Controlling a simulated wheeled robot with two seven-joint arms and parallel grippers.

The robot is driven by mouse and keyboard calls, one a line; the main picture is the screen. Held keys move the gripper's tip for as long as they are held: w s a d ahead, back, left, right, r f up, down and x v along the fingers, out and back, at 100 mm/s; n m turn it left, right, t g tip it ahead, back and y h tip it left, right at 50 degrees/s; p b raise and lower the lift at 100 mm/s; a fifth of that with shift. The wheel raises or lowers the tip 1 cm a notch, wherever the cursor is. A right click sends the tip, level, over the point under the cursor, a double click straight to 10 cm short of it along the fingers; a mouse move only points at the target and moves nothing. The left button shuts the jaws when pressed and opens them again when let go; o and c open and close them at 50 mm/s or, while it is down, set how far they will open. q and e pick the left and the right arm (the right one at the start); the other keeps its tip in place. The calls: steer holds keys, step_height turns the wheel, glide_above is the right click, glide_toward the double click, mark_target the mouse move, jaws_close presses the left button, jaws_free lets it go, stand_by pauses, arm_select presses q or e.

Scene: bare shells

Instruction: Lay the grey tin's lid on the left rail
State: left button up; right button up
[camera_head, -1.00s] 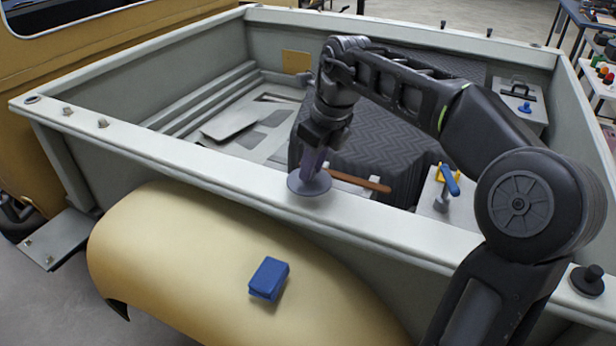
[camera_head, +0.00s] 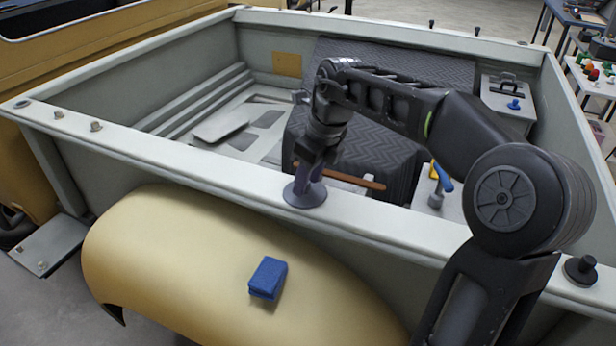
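The lid (camera_head: 304,198) is a round grey disc on the light grey near side rail (camera_head: 215,173) of the truck bed. It looks flat and seems to touch the rail top. My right gripper (camera_head: 308,178) points down right over the lid, its purple-grey fingers at the lid's middle. They hide the lid's centre, and whether they grip it or stand open around it is unclear. I cannot make out the grey tin itself. My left gripper is out of view.
A blue block (camera_head: 268,278) lies on the yellow fender (camera_head: 190,260). Bolts (camera_head: 96,126) stand on the rail's left part; a dark round knobbed piece (camera_head: 580,269) sits at its right end. A brown stick (camera_head: 352,181) lies just behind the lid.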

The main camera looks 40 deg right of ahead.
mark_target(312, 194)
steer(key=shift+o, duration=0.2)
steer(key=shift+r, duration=0.25)
steer(key=shift+v, duration=1.2)
steer(key=shift+s+d+r+b, duration=0.1)
steer(key=shift+d+r+b, duration=0.05)
steer(key=shift+r+b, duration=0.35)
steer(key=p+v, duration=0.1)
steer(key=v, duration=0.3)
steer(key=shift+s+r, duration=0.1)
steer(key=shift+r, duration=0.05)
